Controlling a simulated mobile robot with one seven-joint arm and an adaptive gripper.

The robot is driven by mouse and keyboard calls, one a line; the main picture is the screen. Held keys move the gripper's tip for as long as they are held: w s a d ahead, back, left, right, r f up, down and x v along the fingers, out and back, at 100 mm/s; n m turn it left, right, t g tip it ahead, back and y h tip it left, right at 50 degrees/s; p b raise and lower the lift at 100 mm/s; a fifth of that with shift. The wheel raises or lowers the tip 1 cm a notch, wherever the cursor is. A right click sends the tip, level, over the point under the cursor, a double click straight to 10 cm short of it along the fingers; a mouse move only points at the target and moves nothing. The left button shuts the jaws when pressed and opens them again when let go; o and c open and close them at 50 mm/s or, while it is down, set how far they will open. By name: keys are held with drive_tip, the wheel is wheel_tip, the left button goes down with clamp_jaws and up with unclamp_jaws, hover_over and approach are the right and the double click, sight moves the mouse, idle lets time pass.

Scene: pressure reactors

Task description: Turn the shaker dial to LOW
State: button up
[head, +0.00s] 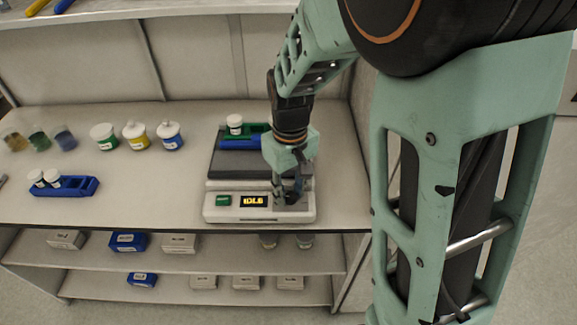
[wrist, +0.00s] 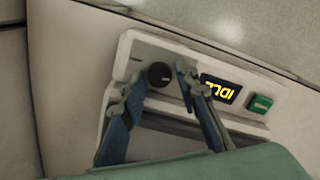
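The shaker (head: 213,212) stands at the front of the bench, with a display (head: 254,201) reading IDLE and a green button (head: 223,200). Its black round dial (wrist: 160,75) shows in the wrist view beside the display (wrist: 220,90), with the green button (wrist: 260,103) further right. My gripper (head: 289,197) is over the right end of the shaker's front panel. In the wrist view my gripper (wrist: 157,78) is open, one finger on each side of the dial, with visible gaps. The dial's pointer setting is unreadable. In the head view my gripper hides the dial.
Several jars and beakers (head: 64,138) stand left, with a blue rack (head: 80,187) holding vials. Bench front is clear left of the shaker.

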clamp_jaws()
drive_tip(key=shift+m, duration=0.4)
drive_tip(key=m+p, duration=0.1)
drive_tip(key=m, duration=0.2)
drive_tip(key=shift+r+m, duration=0.1)
drive_tip(key=shift+m, duration=0.2)
drive_tip(key=m+p, duration=0.1)
drive_tip(key=m, duration=0.3)
drive_tip(key=shift+d+m+p, duration=0.1)
drive_tip(key=shift+m+p, duration=0.2)
drive_tip(key=shift+p, duration=0.05)
drive_tip(key=m+p, duration=0.2)
drive_tip(key=m, duration=0.3)
drive_tip(key=m+p, duration=0.2)
drive_tip(key=m, duration=0.3)
drive_tip(key=shift+m+p, duration=0.35)
drive_tip(key=shift+m, duration=0.05)
drive_tip(key=shift+d, duration=0.1)
